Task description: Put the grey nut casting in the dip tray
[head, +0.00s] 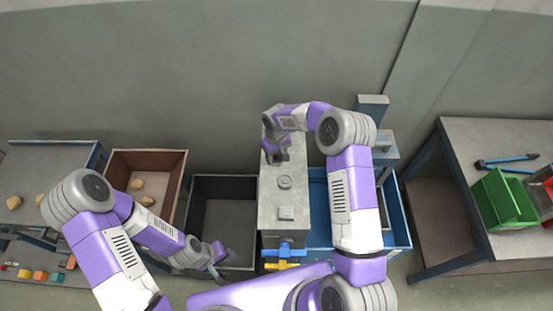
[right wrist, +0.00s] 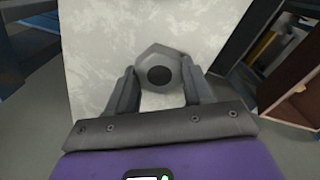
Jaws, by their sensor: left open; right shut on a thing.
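The grey nut casting (right wrist: 157,57) is six-sided with a dark round hole. In the right wrist view it sits between the fingertips of my right gripper (right wrist: 152,92), which is shut on it. In the head view my right gripper (head: 276,158) is at the far end of the grey bench (head: 268,218); the nut is hard to make out there. My left gripper (head: 217,262) is open, near the front of a black bin (head: 240,268). A blue tray (head: 403,228) is right of the bench, partly hidden by my right arm. I cannot tell which container is the dip tray.
A round grey piece (head: 285,182) and a square grey block (head: 286,213) are on the bench. Blue and yellow valves (head: 283,256) are at its front. A brown box (head: 175,163) holds tan lumps. A green bin (head: 497,198) is on the right table (head: 470,140).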

